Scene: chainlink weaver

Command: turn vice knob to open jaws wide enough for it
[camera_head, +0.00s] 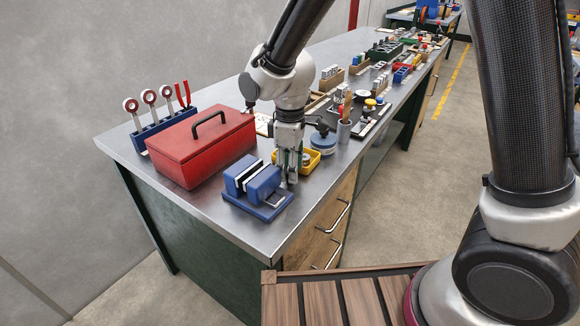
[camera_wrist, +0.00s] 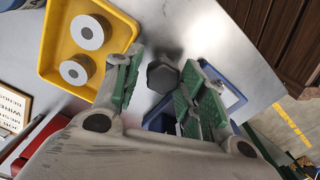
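The blue vice (camera_head: 277,205) sits on the bench near its front end, with two blue jaws, pale inner faces and a narrow gap between them. Parts of it show behind my right finger in the wrist view (camera_wrist: 226,92). The dark faceted knob (camera_wrist: 162,77) shows between my fingers in the wrist view; my gripper hides it in the head view. My gripper (camera_head: 289,178) points down at the vice's right side. Its green-padded fingers (camera_wrist: 160,88) are apart, one on each side of the knob, with visible gaps. I cannot tell the exact height difference.
A yellow tray (camera_wrist: 54,68) with grey ring-shaped parts lies close beside my gripper. A red toolbox (camera_head: 200,147) stands left of the vice, with a blue tool rack (camera_head: 150,131) behind it. A blue round container (camera_head: 323,143) and several parts stand farther along the bench.

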